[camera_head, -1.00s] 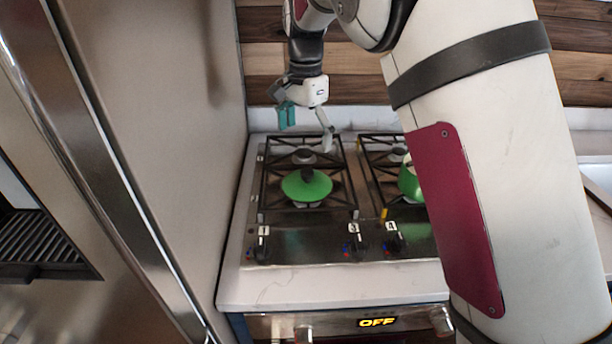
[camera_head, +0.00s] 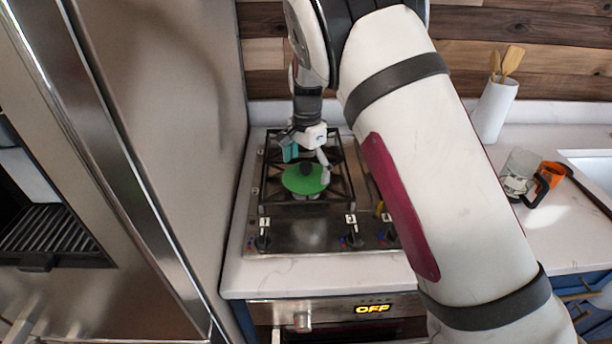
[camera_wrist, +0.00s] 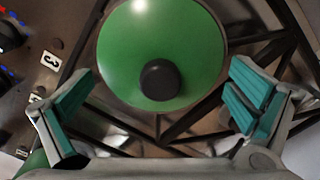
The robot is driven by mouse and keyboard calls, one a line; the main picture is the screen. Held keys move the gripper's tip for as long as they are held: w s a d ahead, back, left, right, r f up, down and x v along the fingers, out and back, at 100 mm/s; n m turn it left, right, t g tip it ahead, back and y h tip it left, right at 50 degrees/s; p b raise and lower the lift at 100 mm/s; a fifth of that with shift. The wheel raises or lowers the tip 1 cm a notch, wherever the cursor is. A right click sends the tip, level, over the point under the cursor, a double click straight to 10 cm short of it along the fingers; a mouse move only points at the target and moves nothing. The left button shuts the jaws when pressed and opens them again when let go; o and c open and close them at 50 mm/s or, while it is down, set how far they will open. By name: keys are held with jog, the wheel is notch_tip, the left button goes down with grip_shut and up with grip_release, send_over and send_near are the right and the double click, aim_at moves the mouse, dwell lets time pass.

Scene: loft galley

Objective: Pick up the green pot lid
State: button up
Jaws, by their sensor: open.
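The green pot lid (camera_head: 301,182) is a round green disc with a dark knob (camera_head: 306,168). My gripper (camera_head: 307,156) is just above and behind the lid in the head view. In the wrist view my gripper (camera_wrist: 160,105) is open, its teal finger pads on either side of the knob, with nothing between them touching. What lies under the lid is mostly hidden.
The black grate (camera_head: 345,190) surrounds the lid on the stovetop (camera_head: 290,237).

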jog(key=shift+f, duration=0.1)
jog(key=shift+c, duration=0.6)
jog(key=c, duration=1.3)
jog(key=shift+s, duration=0.1)
jog(key=shift+c, duration=0.8)
jog(key=shift+f, duration=0.1)
